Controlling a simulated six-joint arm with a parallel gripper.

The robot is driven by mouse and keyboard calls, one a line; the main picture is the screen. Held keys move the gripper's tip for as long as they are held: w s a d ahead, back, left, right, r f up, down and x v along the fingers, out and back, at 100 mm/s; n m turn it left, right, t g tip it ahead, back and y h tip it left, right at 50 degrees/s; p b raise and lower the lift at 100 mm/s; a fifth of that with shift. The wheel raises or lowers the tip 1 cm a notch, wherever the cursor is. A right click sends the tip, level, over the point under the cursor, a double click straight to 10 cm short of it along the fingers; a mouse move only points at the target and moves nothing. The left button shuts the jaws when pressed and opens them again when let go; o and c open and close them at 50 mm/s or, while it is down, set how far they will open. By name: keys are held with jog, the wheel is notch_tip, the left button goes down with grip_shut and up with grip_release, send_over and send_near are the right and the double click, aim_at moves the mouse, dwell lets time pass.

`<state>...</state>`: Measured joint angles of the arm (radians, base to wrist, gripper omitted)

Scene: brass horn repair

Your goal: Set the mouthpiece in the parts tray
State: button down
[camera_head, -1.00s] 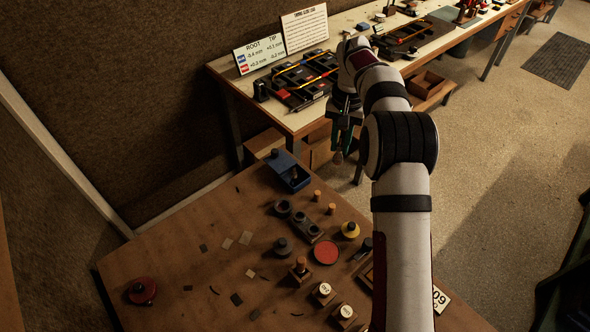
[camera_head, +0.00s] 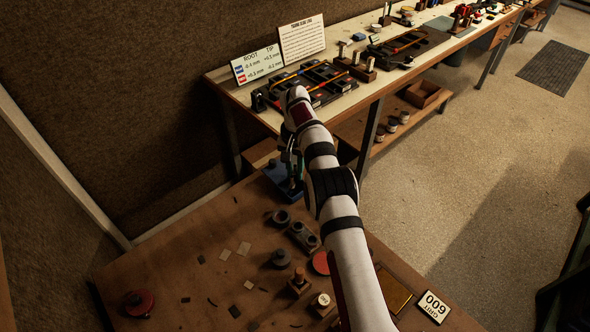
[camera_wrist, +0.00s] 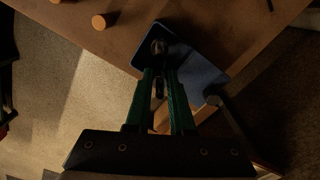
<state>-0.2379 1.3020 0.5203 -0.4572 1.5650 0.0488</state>
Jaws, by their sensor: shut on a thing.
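The blue parts tray (camera_head: 277,179) sits at the far corner of the brown bench, partly covered by my gripper in the head view. It also shows in the wrist view (camera_wrist: 204,74), beyond the fingertips. My gripper (camera_head: 292,174) points down over the tray, its green fingers (camera_wrist: 159,78) close together on a small dark part, which I take to be the mouthpiece (camera_wrist: 158,48). Its rounded end shows past the fingertips against the tray. I cannot tell whether it touches the tray floor. The mouthpiece is too small and hidden to make out in the head view.
On the bench are a dark round pot (camera_head: 281,216), a grey two-hole block (camera_head: 303,235), a red disc (camera_head: 320,263) and a red knob (camera_head: 138,301) at left. A long workbench (camera_head: 350,98) stands behind.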

jog(key=c, duration=0.8)
grip_release()
jog(key=shift+f, duration=0.1)
notch_tip(320, 180, up, 8)
jog(key=shift+d+r, duration=0.1)
jog(key=s+d+r+m+y, duration=0.1)
jog(key=s+d+r, duration=0.3)
jog(key=s+r, duration=0.5)
jog(key=s+d+r, duration=0.4)
jog(key=s+r, duration=0.3)
jog(key=s, duration=0.5)
jog(key=shift+m+y, duration=0.4)
jog(key=shift+m, duration=0.3)
jog(key=s+f, duration=0.2)
jog(key=s, duration=0.5)
jog(key=s+d+f, duration=0.1)
jog(key=s+f, duration=0.1)
jog(key=s, duration=0.6)
jog(key=s+d+f, duration=0.1)
jog(key=s+f, duration=0.1)
jog(key=s, duration=0.5)
jog(key=shift+s+f, duration=0.15)
jog(key=shift+f, duration=0.2)
